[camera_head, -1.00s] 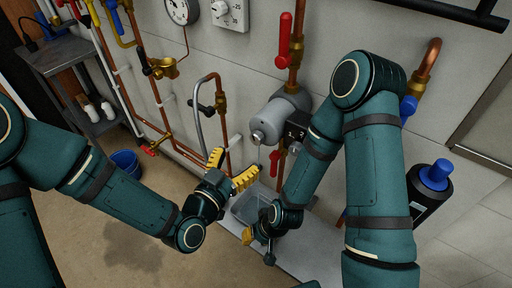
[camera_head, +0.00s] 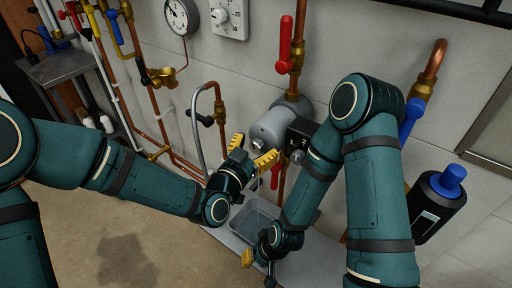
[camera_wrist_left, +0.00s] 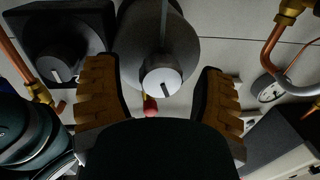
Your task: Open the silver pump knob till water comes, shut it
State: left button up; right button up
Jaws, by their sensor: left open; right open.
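The pump (camera_head: 270,128) is a grey cylinder on the copper pipe at the wall, with a black box on its right side. Its silver knob (camera_wrist_left: 162,82) is a round cap with a dark slot, at the near end of the pump in the left wrist view. My left gripper (camera_head: 256,149) is open, just in front of the pump end. Its yellow fingers stand on either side of the knob in the wrist view, with no clear contact. In the head view the gripper partly hides the knob. My right gripper (camera_head: 259,265) is open and low, near the clear tray.
A clear tray (camera_head: 243,222) stands on a pale slab below the pump. Red lever valves (camera_head: 284,45), a hooked grey pipe (camera_head: 195,118) and copper pipes surround the pump. A black bottle with a blue cap (camera_head: 437,205) is at the right. The floor at lower left is open, with a dark stain.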

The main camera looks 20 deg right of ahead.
pick_arm(q)
grip_shut()
jog(key=shift+n, duration=0.3)
jog(key=n, duration=0.6)
jog(key=shift+r+g, duration=0.15)
jog(key=shift+g, duration=0.25)
jog(key=n+g, duration=0.1)
jog(key=n, duration=0.5)
jog(key=shift+w+a, duration=0.1)
jog(key=shift+w, duration=0.05)
jog(key=shift+r, duration=0.1)
dwell(0.5)
grip_release()
